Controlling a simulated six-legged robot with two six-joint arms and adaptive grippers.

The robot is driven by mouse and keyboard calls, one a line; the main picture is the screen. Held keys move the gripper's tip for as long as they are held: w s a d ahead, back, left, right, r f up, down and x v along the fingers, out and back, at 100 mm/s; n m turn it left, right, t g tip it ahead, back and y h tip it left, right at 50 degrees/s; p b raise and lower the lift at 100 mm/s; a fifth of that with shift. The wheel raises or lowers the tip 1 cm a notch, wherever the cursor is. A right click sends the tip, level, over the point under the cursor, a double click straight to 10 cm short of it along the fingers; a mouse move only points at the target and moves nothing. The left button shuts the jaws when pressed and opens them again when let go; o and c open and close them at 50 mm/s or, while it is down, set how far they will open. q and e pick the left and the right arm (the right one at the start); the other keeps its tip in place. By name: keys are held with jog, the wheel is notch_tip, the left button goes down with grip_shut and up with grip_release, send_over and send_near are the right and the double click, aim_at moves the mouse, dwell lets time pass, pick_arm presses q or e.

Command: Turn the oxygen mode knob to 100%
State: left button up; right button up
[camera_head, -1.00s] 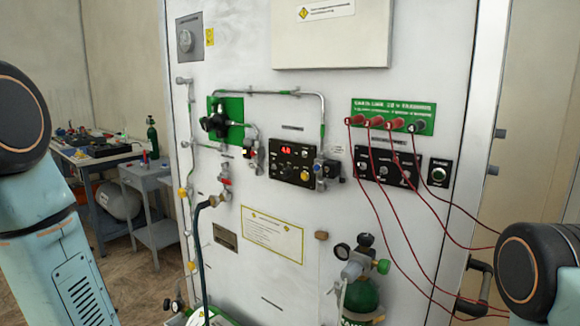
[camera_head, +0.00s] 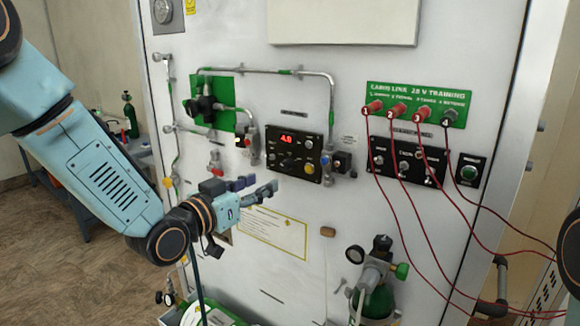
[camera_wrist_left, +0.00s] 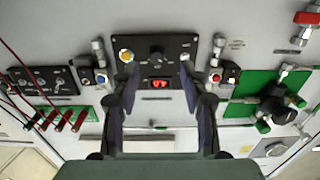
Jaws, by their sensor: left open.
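A black control panel (camera_head: 270,163) with a red digital display (camera_head: 286,137) is on the white wall board. It carries a yellow knob (camera_head: 309,169). In the left wrist view the panel looks upside down, with the yellow knob (camera_wrist_left: 126,55), a black knob (camera_wrist_left: 156,55) in the middle and a small silver part (camera_wrist_left: 184,57). Labels are too small to read, so I cannot tell which is the oxygen mode knob. My left gripper (camera_head: 257,187) is open and empty, below and left of the panel, apart from it. Its fingers (camera_wrist_left: 160,82) frame the display in the wrist view. My right gripper is out of view.
A green plate with a black valve (camera_head: 205,105) and metal pipes is left of the panel. Red cables (camera_head: 428,205) hang from the green 28 V plate (camera_head: 418,103) at right. A green cylinder with gauges (camera_head: 376,298) stands below. The board below the panel is mostly flat.

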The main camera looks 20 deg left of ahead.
aim_at(284, 167)
pick_arm(q)
jog(key=x, duration=0.4)
jog(key=r+x, duration=0.1)
jog(key=x, duration=0.1)
jog(key=shift+s+d, duration=0.1)
jog(key=shift+d, duration=0.25)
jog(key=shift+w+p, duration=0.3)
jog(key=shift+w, duration=0.2)
jog(key=shift+s+r, duration=0.1)
jog(key=shift+r, duration=0.1)
jog(key=shift+d, duration=0.2)
jog(key=shift+w+f, duration=0.2)
jog(key=shift+w, duration=0.15)
jog(key=shift+c, duration=1.4)
jog(key=shift+s+a, duration=0.15)
jog(key=c, duration=0.3)
jog(key=shift+r, duration=0.15)
grip_shut()
